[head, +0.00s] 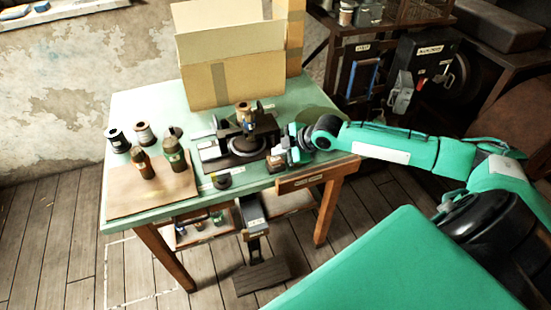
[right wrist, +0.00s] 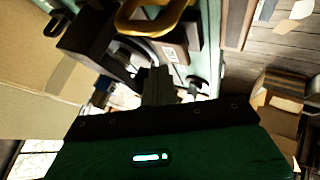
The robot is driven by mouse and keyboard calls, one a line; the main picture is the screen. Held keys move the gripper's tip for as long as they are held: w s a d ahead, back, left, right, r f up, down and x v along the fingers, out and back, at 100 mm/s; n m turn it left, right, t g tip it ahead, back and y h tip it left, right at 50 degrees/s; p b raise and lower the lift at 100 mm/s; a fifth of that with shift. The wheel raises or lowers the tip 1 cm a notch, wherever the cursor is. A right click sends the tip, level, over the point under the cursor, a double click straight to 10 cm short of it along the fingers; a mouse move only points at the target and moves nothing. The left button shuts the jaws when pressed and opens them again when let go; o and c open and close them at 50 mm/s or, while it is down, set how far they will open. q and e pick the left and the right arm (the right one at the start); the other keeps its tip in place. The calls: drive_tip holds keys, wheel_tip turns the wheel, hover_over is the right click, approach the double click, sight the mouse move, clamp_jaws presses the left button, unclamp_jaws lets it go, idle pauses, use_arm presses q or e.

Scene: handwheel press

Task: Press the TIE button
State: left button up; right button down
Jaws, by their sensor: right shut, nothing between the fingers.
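A dark press (head: 240,140) with a round wheel-like part stands on the green table. My right gripper (head: 282,153) is shut and empty at the right side of the press, low over the table near its front edge. Its dark fingers (right wrist: 158,84) also show in the right wrist view, pointing toward dark machine parts. A small brown block (head: 275,163) with a pale label sits close to the gripper; I cannot tell whether they touch. I cannot read the word TIE on any label, so I cannot tell which part is the button. My left gripper is out of view.
An open cardboard box (head: 235,75) stands behind the press. A small black object (head: 222,181) lies near the table's front edge. A yellow loop (right wrist: 150,18) shows above the fingers.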

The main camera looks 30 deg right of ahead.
sight(279, 160)
drive_tip(key=shift+f, duration=0.15)
drive_tip(key=shift+f, duration=0.3)
drive_tip(key=shift+f+b, duration=0.35)
drive_tip(key=shift+f, duration=0.55)
idle(1.1)
drive_tip(key=shift+r+p, duration=1.2)
drive_tip(key=shift+r, duration=0.1)
wheel_tip(279, 160, up, 5)
drive_tip(key=p, duration=0.4)
drive_tip(key=shift+r+p, duration=0.1)
drive_tip(key=shift+p, duration=0.25)
